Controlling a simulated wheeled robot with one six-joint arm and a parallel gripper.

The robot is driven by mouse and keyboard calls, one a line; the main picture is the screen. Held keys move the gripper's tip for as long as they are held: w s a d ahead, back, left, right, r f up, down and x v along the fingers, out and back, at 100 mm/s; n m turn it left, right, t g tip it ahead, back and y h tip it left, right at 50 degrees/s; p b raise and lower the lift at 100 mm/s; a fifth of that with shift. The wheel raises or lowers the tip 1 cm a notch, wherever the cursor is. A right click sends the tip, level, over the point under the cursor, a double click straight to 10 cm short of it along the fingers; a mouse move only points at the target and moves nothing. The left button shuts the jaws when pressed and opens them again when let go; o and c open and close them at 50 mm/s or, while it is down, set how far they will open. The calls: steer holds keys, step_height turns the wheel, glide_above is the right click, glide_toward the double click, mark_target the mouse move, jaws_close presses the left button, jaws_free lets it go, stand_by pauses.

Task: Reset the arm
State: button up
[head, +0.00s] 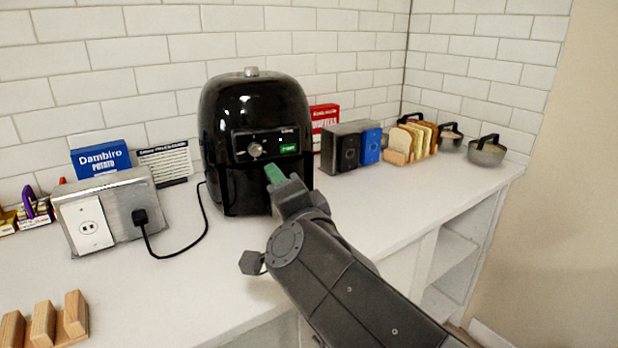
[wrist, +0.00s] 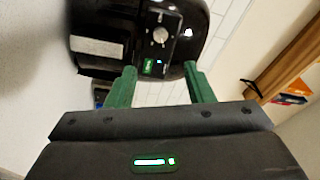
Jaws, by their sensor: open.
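My gripper (wrist: 162,86) is open, with two green fingers apart and nothing between them in the wrist view. In the head view my gripper (head: 274,174) is partly hidden by my own wrist; one green fingertip shows in front of the black air fryer (head: 235,110). My arm reaches in from the lower right over the counter. The air fryer stands upright against the tiled wall, and it also fills the top of the wrist view (wrist: 110,20). Its dial and a small green-lit panel face me. I cannot tell whether a fingertip touches it.
On the white counter (head: 200,285), a metal outlet box (head: 120,200) has a plugged-in black cord. A blue box (head: 100,158) stands behind it. A wooden rack (head: 43,325) lies front left. Right of the fryer are a dark box (head: 346,150), bread slices (head: 412,142) and two pots (head: 487,152).

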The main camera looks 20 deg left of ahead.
mark_target(256, 151)
steer(key=shift+w+a, duration=0.1)
steer(key=shift+w, duration=0.05)
steer(key=b+x, duration=0.4)
steer(key=x, duration=0.7)
steer(key=shift+w+a, duration=0.15)
steer(key=shift+w, duration=0.05)
steer(key=shift+b+x, duration=0.35)
steer(key=shift+x, duration=0.7)
steer(key=shift+s+r, duration=0.15)
